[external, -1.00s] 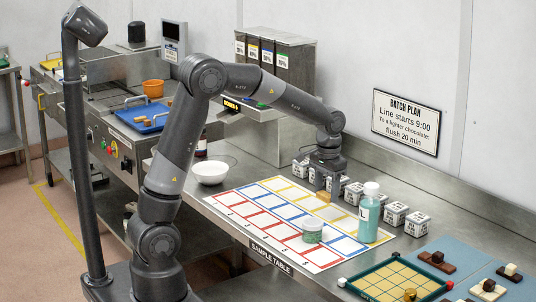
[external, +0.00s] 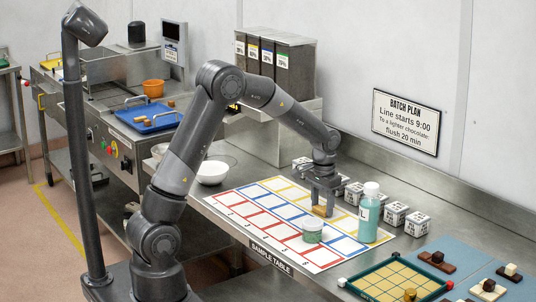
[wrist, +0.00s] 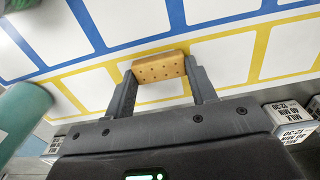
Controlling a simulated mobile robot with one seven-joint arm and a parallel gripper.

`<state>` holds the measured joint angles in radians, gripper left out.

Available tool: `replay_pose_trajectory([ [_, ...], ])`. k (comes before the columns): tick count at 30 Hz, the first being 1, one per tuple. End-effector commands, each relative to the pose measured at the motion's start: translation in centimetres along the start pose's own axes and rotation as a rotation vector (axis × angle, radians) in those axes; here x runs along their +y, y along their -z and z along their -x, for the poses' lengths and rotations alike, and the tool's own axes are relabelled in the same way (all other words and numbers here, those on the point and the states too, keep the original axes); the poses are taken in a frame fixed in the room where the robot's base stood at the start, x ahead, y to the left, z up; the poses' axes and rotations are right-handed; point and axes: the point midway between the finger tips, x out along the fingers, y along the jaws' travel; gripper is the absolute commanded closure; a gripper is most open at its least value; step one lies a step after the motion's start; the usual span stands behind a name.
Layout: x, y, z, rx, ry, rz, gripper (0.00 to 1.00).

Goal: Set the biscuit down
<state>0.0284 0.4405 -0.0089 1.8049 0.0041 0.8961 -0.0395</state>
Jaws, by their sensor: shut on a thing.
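The biscuit (external: 320,211) is a small tan block. It is held between the fingers of my gripper (external: 323,200), over or on the sample mat near its middle. In the wrist view the biscuit (wrist: 159,67) shows its dotted face and is pinched at both ends by my gripper (wrist: 162,76). Behind it are the yellow- and blue-bordered cells of the mat (wrist: 215,60). I cannot tell whether the biscuit touches the mat. The same mat (external: 235,208) has rows of red, blue and yellow cells.
A green-labelled tub (external: 312,231) stands on the mat close in front of the gripper. A teal bottle (external: 369,212) stands to the right. Several white labelled cubes (external: 396,213) line the back. A green-framed grid tray (external: 396,277) is front right.

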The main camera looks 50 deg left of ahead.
Motion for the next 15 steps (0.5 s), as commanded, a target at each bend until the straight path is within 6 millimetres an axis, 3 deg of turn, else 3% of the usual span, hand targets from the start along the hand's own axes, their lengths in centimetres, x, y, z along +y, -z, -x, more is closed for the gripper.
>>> replay_pose_trajectory([
  [3,0.01,-0.02,-0.27,-0.001,0.000,0.000,0.70],
  [4,0.01,-0.01,-0.30,-0.001,0.000,0.000,0.48],
  [12,0.01,0.00,-0.25,0.000,0.000,0.000,0.27],
  [15,0.01,0.00,-0.24,0.000,0.000,0.000,0.27],
])
